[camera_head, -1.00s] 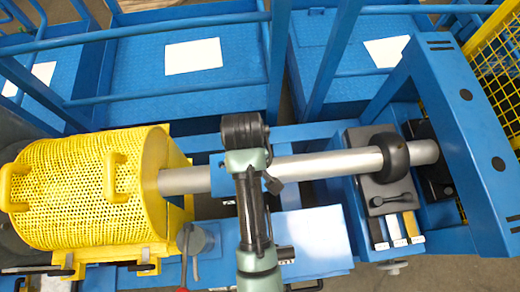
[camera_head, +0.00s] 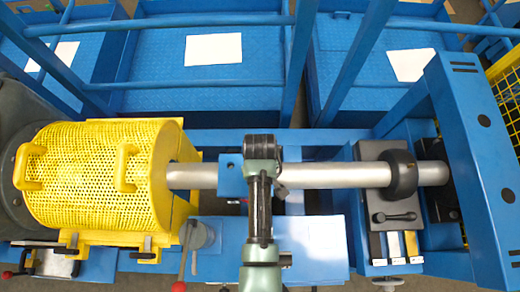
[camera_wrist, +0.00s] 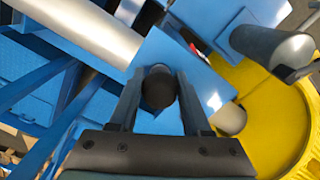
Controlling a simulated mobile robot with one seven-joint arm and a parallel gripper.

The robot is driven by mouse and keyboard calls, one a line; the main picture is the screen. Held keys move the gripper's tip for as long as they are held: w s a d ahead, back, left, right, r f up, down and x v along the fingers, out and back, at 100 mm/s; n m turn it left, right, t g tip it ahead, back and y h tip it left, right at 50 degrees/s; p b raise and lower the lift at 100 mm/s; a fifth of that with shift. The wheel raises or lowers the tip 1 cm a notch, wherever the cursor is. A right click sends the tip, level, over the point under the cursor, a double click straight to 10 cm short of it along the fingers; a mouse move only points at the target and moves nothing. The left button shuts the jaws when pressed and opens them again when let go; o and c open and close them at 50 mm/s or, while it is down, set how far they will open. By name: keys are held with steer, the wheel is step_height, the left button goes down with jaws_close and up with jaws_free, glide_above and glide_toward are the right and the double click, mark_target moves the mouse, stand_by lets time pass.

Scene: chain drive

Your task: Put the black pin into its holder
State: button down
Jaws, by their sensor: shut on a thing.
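In the wrist view my gripper (camera_wrist: 160,78) is shut on the black pin (camera_wrist: 159,90), whose dark round end shows between the two fingers. Behind the pin is a flat blue plate (camera_wrist: 205,82). I cannot tell whether the pin touches it. In the head view my arm reaches up across the silver shaft, and the pin cannot be made out there. A blue bracket (camera_head: 229,174) shows at the shaft, just left of my arm. I cannot tell for sure which part is the holder.
A yellow perforated guard (camera_head: 95,175) covers the shaft's left end. The silver shaft (camera_head: 325,175) carries a black collar (camera_head: 403,175) at the right. A blue frame (camera_head: 475,150) stands far right. Blue railings (camera_head: 205,85) run behind. A grey post (camera_head: 197,235) stands left of my arm.

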steer(key=shift+f, duration=0.15)
steer(key=shift+f, duration=0.15)
steer(key=shift+c, duration=1.8)
jaws_free()
steer(key=shift+r, duration=0.2)
